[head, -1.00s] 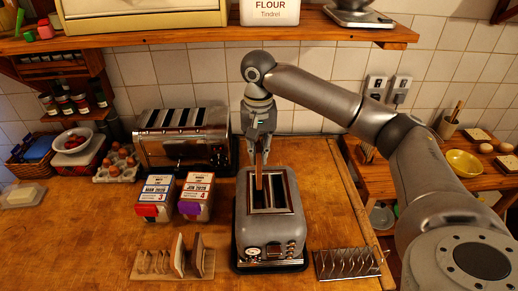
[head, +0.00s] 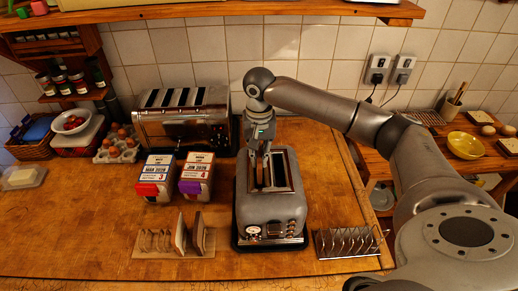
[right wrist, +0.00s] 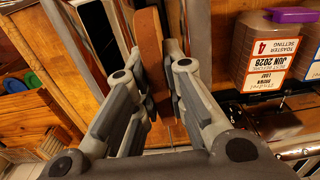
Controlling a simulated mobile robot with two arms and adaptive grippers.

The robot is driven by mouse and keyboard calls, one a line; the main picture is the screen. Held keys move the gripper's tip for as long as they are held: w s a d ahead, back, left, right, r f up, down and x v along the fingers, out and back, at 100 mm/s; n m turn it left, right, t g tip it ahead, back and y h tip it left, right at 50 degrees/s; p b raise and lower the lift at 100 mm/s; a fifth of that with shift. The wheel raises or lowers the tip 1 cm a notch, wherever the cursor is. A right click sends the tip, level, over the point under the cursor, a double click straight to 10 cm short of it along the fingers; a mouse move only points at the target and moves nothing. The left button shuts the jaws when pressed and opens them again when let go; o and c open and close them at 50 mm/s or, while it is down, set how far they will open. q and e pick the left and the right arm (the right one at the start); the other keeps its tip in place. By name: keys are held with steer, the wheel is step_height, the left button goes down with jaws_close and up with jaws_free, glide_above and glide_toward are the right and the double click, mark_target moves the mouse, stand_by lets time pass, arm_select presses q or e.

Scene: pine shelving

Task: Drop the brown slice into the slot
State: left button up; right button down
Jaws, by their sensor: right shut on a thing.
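The grey two-slot toaster (head: 270,210) stands on a dark base in the middle of the counter. My right gripper (head: 261,180) points down over its left slot, fingertips close to the opening. It is shut on the brown slice (right wrist: 148,45), which stands on edge between the fingers in the right wrist view. In the head view the fingers mostly hide the slice, and I cannot tell how deep its lower edge sits in the slot. The right slot (head: 282,170) is dark and looks empty. My left gripper is out of view.
A wooden rack (head: 160,243) with slices stands front left, and a metal rack (head: 345,242) front right. A four-slot toaster (head: 183,125) stands behind. A shelf (head: 230,13) runs overhead.

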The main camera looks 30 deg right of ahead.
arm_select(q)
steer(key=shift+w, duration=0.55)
arm_select(e)
steer(key=shift+f, duration=0.35)
steer(key=c, duration=1.4)
jaws_free()
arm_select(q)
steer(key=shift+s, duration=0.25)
arm_select(e)
steer(key=shift+r, duration=0.15)
step_height(320, 180, up, 12)
steer(key=shift+f, duration=0.1)
